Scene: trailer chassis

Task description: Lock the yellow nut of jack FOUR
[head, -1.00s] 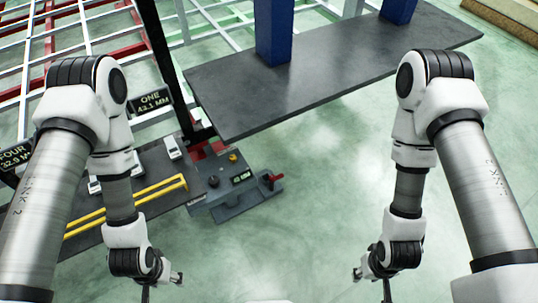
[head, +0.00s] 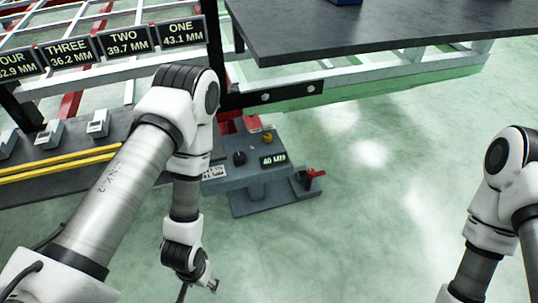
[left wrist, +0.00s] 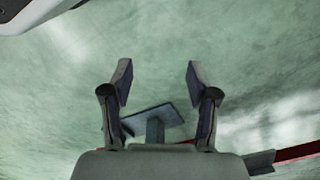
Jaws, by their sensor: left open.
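The sign for jack FOUR (head: 17,66) is at the left edge of the head view, partly cut off, and reads about 32.9 mm. I cannot make out jack FOUR's yellow nut in either view. My left gripper (head: 200,290) hangs low at the bottom of the head view, over the floor and well away from that sign. In the left wrist view my left gripper (left wrist: 158,82) is open, with nothing between its fingers. My right arm comes in at the right edge, but its gripper is out of view.
Signs THREE (head: 68,52), TWO (head: 128,40) and ONE (head: 172,33) stand in a row. A dark bench (head: 40,190) with yellow rails (head: 60,163) lies left. A small stand (head: 262,180) holds a yellow part (head: 268,137). A dark tabletop (head: 360,30) is behind; floor is clear right.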

